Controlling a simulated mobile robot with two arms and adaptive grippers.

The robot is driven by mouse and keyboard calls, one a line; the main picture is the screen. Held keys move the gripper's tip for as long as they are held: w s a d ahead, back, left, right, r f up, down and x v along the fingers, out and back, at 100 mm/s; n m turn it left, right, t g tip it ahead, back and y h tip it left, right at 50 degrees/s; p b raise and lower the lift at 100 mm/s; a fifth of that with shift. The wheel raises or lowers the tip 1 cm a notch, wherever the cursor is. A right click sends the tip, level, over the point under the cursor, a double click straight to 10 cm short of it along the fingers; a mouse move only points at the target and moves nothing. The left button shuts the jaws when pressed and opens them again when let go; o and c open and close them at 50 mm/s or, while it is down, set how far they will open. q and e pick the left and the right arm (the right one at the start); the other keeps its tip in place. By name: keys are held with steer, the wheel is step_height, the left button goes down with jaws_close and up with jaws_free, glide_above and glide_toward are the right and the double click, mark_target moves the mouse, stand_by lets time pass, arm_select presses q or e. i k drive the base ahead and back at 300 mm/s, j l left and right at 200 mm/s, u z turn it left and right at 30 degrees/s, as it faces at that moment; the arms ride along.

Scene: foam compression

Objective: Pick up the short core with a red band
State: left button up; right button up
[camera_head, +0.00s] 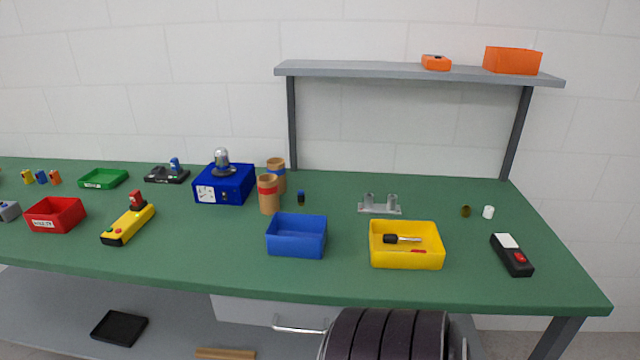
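A brown cardboard-coloured core with a red band (268,203) stands upright on the green workbench (350,280), just right of the blue device. A similar brown core with a blue band (278,163) stands close behind it and to its right, partly hidden by it. I cannot tell for sure which of the two is shorter. Neither of my grippers is in view.
A blue device with a gauge (237,183) stands left of the cores. A blue bin (297,250) is in front, and a yellow bin (406,262) holds tools farther right. A grey shelf (400,70) spans the back right.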

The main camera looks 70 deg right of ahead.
mark_target(267, 183)
steer(key=z, duration=1.95)
steer(key=i+j+u, duration=0.1)
steer(key=i, duration=0.4)
steer(key=i+j, duration=0.25)
steer(key=i, duration=0.2)
steer(key=u, duration=0.05)
